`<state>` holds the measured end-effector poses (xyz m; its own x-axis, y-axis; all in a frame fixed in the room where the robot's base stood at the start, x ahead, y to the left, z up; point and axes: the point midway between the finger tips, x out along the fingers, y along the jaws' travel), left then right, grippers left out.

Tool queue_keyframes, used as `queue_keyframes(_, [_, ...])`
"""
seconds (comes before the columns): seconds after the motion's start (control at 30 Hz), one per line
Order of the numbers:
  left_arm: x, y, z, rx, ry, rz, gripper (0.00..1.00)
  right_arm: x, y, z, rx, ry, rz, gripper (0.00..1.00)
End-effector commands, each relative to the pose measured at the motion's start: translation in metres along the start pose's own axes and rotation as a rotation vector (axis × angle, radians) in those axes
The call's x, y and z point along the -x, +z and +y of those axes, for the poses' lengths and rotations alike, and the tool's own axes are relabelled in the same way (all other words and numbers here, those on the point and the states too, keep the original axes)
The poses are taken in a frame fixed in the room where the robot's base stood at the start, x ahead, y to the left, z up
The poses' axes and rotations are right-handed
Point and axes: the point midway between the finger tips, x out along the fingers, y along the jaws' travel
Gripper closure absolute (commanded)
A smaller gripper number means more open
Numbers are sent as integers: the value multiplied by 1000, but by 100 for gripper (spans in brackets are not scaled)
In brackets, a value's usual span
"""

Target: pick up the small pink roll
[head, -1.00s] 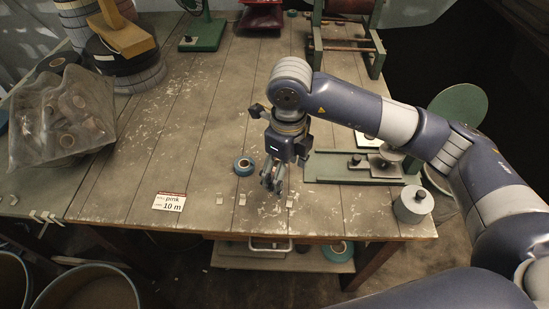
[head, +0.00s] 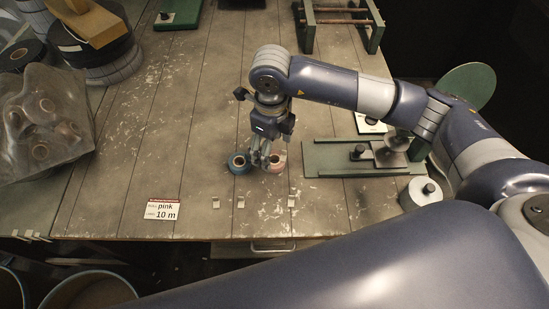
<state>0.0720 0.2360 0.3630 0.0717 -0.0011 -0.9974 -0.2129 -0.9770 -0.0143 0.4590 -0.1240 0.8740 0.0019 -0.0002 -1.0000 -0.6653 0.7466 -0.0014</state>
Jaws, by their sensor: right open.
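The small pink roll (head: 279,162) lies on the wooden table, partly hidden behind the fingers of my right gripper (head: 262,161). The gripper points down with its fingers open, at the roll's left side. I cannot tell whether they touch it. A blue roll (head: 237,165) lies just left of the fingers, close to the pink one. My left gripper is out of view.
A card (head: 162,209) reading "pink" and "10 m" lies front left. A clear bag of rolls (head: 45,120) sits at the left. A green-based device (head: 325,157) and a grey cylinder (head: 421,192) stand right. The middle left of the table (head: 170,110) is bare.

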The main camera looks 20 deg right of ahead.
Motion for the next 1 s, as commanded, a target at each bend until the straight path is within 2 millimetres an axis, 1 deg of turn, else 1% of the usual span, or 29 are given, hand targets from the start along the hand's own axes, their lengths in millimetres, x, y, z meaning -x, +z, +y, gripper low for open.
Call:
queue_keyframes(0.07, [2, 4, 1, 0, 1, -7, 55, -4, 0, -1, -1, 1, 2, 29])
queue_keyframes(0.17, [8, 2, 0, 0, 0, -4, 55, -15, -2, -4, -2, 1, 4, 29])
queue_keyframes(0.27, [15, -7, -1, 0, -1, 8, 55, -30, -4, -7, -2, 1, 5, 29])
queue_keyframes(0.3, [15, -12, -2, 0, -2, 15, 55, -37, -4, -7, -1, 2, 4, 29])
queue_keyframes(0.4, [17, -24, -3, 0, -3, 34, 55, -49, -3, -7, 0, 2, 1, 29])
queue_keyframes(0.5, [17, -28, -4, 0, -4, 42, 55, -54, -3, -8, 0, 0, 0, 29])
queue_keyframes(0.7, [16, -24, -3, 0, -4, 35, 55, -54, -2, -8, 1, 0, -1, 29])
queue_keyframes(0.87, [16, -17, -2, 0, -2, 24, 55, -54, -2, -8, 1, 0, -1, 65])
queue_keyframes(0.9, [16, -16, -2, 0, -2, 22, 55, -54, -2, -8, 1, 0, -1, 74])
queue_keyframes(0.93, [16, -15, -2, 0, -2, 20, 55, -54, -2, -8, 0, 0, -1, 76])
queue_keyframes(1.0, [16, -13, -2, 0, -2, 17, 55, -54, -2, -8, 0, 0, 0, 76])
